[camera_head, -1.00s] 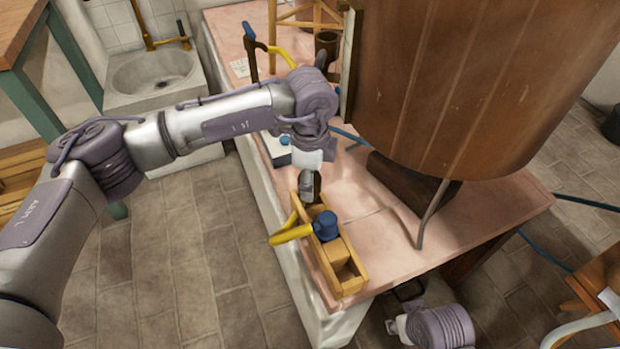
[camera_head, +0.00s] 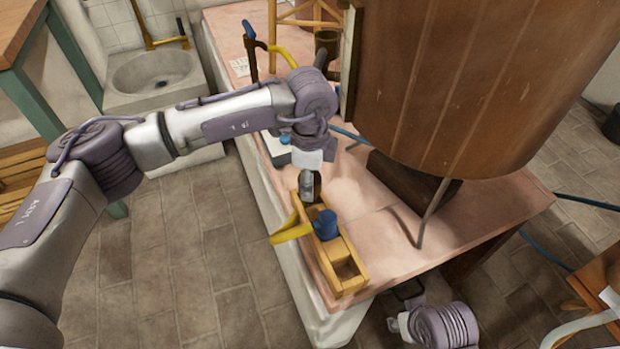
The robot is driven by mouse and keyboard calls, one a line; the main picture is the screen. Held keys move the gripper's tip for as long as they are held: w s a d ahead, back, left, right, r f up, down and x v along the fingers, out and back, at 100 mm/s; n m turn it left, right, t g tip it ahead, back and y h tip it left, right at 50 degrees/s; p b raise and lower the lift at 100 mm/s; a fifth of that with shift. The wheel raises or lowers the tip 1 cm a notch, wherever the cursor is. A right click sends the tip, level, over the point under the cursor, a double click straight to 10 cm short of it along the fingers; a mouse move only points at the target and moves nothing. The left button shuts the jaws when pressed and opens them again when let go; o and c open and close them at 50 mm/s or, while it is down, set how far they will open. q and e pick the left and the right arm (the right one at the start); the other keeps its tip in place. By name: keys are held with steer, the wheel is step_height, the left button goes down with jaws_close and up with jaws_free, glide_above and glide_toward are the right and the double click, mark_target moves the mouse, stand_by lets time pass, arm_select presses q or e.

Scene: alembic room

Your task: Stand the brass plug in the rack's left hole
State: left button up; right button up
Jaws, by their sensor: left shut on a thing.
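The wooden rack (camera_head: 350,276) lies along the near left edge of the pink-topped table. A tap with a blue top (camera_head: 326,223) and a curved yellow arm (camera_head: 288,233) sits in its middle, the arm sticking out over the left side. My left gripper (camera_head: 308,190) points down at the rack's far end and is shut. A dark piece (camera_head: 317,184) shows at its fingertips, most likely the brass plug; it is mostly hidden. I cannot tell whether it is in a hole. The near compartment looks empty.
A large copper-brown vessel (camera_head: 460,90) stands over the table, close to the right of my left arm. A metal leg (camera_head: 432,212) stands right of the rack. The pink tabletop (camera_head: 375,235) right of the rack is clear.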

steer(key=shift+s+f, duration=0.1)
arm_select(q)
steer(key=shift+f, duration=0.2)
arm_select(e)
steer(key=shift+r, duration=0.5)
arm_select(q)
steer(key=shift+f, duration=0.15)
arm_select(e)
steer(key=shift+r, duration=0.4)
arm_select(q)
steer(key=shift+b, duration=0.3)
arm_select(e)
steer(key=shift+s, duration=0.15)
arm_select(q)
steer(key=shift+f, duration=0.1)
arm_select(e)
steer(key=shift+r, duration=0.1)
steer(key=shift+r, duration=0.3)
arm_select(q)
steer(key=shift+f, duration=0.15)
steer(key=shift+f, duration=0.15)
arm_select(e)
steer(key=shift+s+d+r, duration=0.1)
steer(key=shift+s+r, duration=0.05)
steer(key=shift+r, duration=0.35)
stand_by(0.7)
